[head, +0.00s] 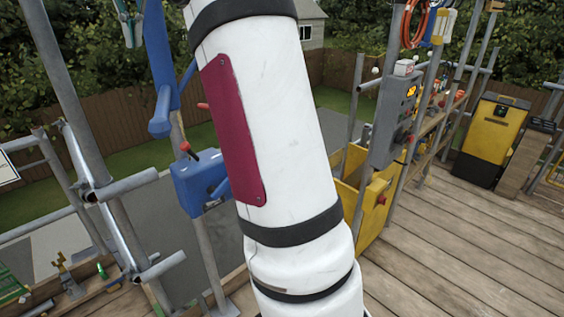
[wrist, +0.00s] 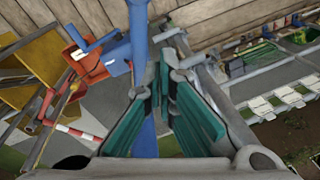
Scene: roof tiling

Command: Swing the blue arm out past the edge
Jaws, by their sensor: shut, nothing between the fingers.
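The blue arm stands at the left in the head view, as a blue tube (head: 158,60) with a short handle-like branch. Below it a blue box with red-tipped levers (head: 196,182) sits on a grey post. In the wrist view a blue tube (wrist: 140,32) runs up and down, passing behind my left finger. My gripper (wrist: 167,72), with teal pads, is shut and empty, close to the tube. I cannot tell if they touch. In the head view its teal tips (head: 130,30) show beside the tube at the top left. My white arm hides the middle.
Grey scaffold tubes (head: 70,100) stand left. The plank deck (head: 460,250) at the lower right is clear.

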